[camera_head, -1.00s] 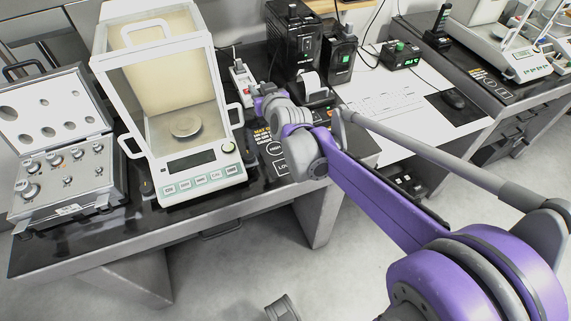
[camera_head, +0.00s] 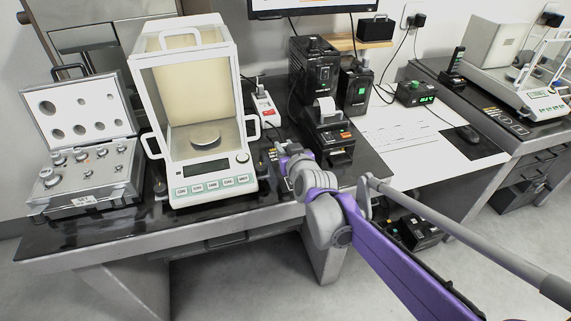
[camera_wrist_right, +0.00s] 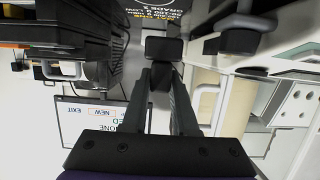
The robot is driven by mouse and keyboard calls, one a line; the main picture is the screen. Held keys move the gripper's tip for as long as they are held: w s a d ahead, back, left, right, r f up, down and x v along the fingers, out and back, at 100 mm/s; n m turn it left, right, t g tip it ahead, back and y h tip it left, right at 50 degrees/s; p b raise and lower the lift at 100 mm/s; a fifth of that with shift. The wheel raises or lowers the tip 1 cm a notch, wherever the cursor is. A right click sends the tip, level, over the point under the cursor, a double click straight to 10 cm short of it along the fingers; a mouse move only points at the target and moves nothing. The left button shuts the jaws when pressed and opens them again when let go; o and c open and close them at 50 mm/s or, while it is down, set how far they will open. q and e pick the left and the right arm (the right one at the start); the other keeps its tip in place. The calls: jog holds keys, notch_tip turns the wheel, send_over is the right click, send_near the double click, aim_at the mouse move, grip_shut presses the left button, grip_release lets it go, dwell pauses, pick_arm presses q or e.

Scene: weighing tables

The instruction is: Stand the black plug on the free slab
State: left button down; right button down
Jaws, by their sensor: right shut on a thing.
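My right gripper (camera_wrist_right: 160,72) is shut on a small black block, which I take to be the black plug (camera_wrist_right: 160,47), seen at the fingertips in the right wrist view. In the head view my right gripper (camera_head: 283,152) is over the dark tabletop, right of the glass-sided balance (camera_head: 190,110). My own wrist hides the plug there. A dark printed mat (camera_wrist_right: 155,14) with yellow and white lettering lies beyond the plug in the wrist view; whether the plug touches it I cannot tell. I cannot make out for certain which surface is the free slab. My left gripper is out of view.
A white power strip (camera_head: 265,108) lies behind the gripper. A printer (camera_head: 328,138) and black boxes (camera_head: 314,68) stand close on its right. An open weight case (camera_head: 85,150) stands left of the balance.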

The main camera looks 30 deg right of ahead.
jog(key=shift+f+b, duration=0.7)
jog(key=shift+f, duration=1.55)
jog(key=shift+s+f, duration=0.1)
jog(key=shift+f, duration=0.05)
jog(key=c, duration=0.7)
grip_release()
